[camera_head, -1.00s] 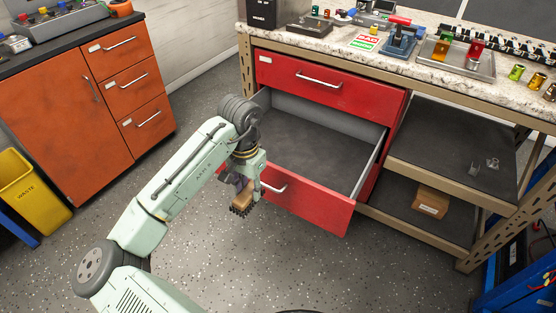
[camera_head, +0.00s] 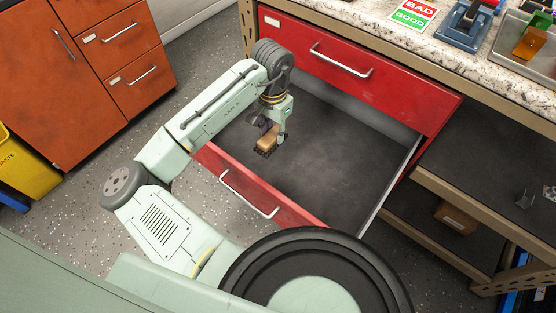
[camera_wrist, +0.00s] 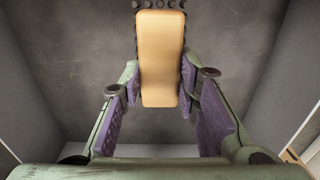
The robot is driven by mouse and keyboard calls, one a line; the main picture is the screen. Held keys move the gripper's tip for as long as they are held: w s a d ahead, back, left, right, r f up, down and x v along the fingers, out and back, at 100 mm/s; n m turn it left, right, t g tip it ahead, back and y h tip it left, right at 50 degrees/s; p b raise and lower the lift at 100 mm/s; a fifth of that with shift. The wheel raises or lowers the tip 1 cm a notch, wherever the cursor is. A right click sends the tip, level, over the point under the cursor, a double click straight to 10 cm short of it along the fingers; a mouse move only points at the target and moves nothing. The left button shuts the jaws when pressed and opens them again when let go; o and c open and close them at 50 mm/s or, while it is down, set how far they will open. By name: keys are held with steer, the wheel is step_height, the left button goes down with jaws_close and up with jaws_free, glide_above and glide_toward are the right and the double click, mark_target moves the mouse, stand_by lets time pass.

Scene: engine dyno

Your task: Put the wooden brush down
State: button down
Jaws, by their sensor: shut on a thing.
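The wooden brush (camera_head: 268,139) has a tan wooden body and dark bristles facing down. My gripper (camera_head: 274,130) is shut on it, over the open lower red drawer (camera_head: 345,158). In the wrist view the brush (camera_wrist: 160,60) sits between the two purple-padded fingers of my gripper (camera_wrist: 160,85), with bristle tufts showing at its far end. Below it is the drawer's bare dark floor (camera_wrist: 70,60). The gap between bristles and floor is hard to judge.
The closed upper red drawer (camera_head: 390,85) is above the open one. The open drawer's front panel (camera_head: 290,207) stands toward me. The drawer looks otherwise empty. A cardboard box (camera_head: 457,217) sits on the lower shelf at right.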

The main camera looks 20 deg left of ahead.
steer(key=f, duration=1.1)
steer(key=shift+s+f+b, duration=0.25)
steer(key=shift+f+b, duration=0.05)
steer(key=shift+f+p, duration=0.35)
steer(key=shift+f, duration=1.95)
steer(key=shift+f, duration=0.15)
steer(key=c, duration=1.2)
jaws_free()
